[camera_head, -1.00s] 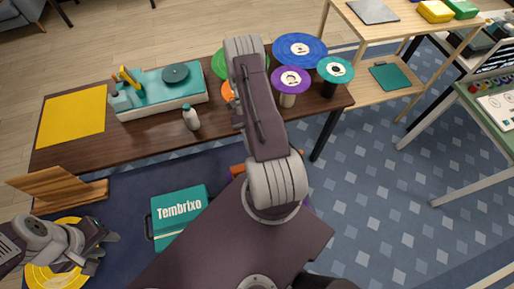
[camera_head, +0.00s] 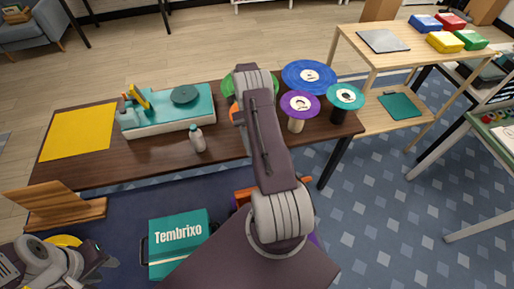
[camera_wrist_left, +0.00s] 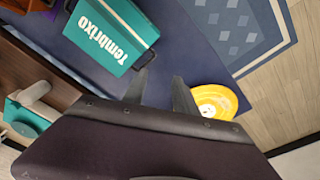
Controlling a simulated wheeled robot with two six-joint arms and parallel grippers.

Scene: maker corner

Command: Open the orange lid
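An orange thing (camera_head: 243,196) shows low beside my arm in the head view. The arm hides most of it, so I cannot tell if it is the lid or whether it is open. Another orange piece (camera_head: 234,113) peeks out on the brown table, also mostly hidden. An orange-brown edge (camera_wrist_left: 24,6) shows at the top left of the wrist view. My left gripper (camera_head: 98,270) is at the lower left, left of the teal Tembrixo box (camera_head: 180,260). In the wrist view its fingers (camera_wrist_left: 160,88) are apart with nothing between them. My right gripper is not visible.
The brown table (camera_head: 95,170) holds a teal machine (camera_head: 170,122), a white bottle (camera_head: 197,140), a yellow mat (camera_head: 78,133) and several round-topped stands. A wooden stand (camera_head: 62,205) is near my left gripper. A yellow disc (camera_wrist_left: 214,101) lies below. Blue carpet (camera_head: 375,205) is clear at right.

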